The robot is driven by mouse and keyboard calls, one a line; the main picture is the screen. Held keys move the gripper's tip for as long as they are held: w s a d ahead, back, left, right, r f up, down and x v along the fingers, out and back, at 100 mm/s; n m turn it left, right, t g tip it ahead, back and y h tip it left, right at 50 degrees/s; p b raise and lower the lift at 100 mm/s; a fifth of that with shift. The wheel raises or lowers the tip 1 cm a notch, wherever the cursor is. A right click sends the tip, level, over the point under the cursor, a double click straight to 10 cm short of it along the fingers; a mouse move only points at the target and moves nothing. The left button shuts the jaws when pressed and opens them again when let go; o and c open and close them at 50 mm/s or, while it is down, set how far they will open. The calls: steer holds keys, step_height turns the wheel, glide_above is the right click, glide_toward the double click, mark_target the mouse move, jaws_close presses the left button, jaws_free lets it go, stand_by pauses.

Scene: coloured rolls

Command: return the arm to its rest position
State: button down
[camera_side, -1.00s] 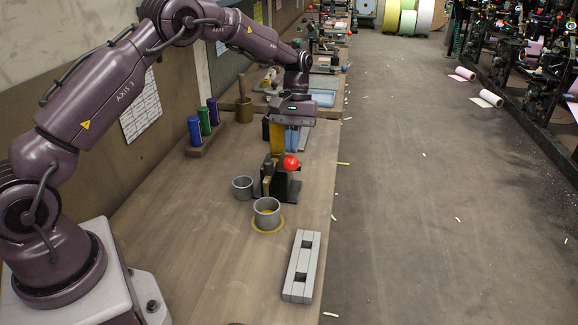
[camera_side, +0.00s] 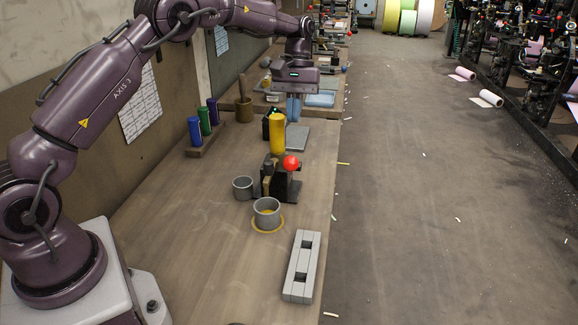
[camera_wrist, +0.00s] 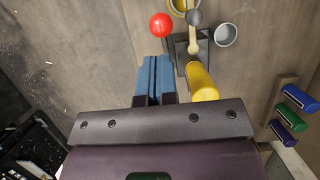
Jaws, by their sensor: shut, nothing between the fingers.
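My gripper (camera_side: 293,108) is at the end of my raised arm, above the far part of the bench. Its two blue fingers are together and empty; they also show in the wrist view (camera_wrist: 154,72). The yellow roll (camera_side: 277,134) stands upright just left of and nearer than the fingers, apart from them. In the wrist view the yellow roll (camera_wrist: 201,82) is to the right of the fingers. The black device with a red ball knob (camera_side: 291,163) stands in front of the roll.
Blue, green and dark blue rolls stand in a wooden rack (camera_side: 205,146) at the left. Two grey cups, one on a yellow ring (camera_side: 267,231), and a grey slotted block (camera_side: 302,266) stand nearer. A flat grey plate (camera_side: 297,138) lies behind the yellow roll. The bench's near left is clear.

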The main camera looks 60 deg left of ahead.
steer(key=shift+r, duration=0.1)
steer(key=s+d+r+m+t+y, duration=0.1)
steer(key=s+d+r+m+t, duration=0.2)
steer(key=s, duration=0.6)
steer(key=s+d+r+m+t+y, duration=0.1)
steer(key=s+d+r+m+t, duration=0.1)
steer(key=s, duration=0.8)
steer(key=s+d+r+m+t+y, duration=0.1)
steer(key=s+d+r+m+t, duration=0.2)
steer(key=s+r, duration=0.3)
steer(key=s+d+m, duration=0.1)
steer(key=s, duration=0.2)
steer(key=shift+s+d+t, duration=0.2)
steer(key=shift+d+t, duration=0.1)
steer(key=shift+d, duration=0.1)
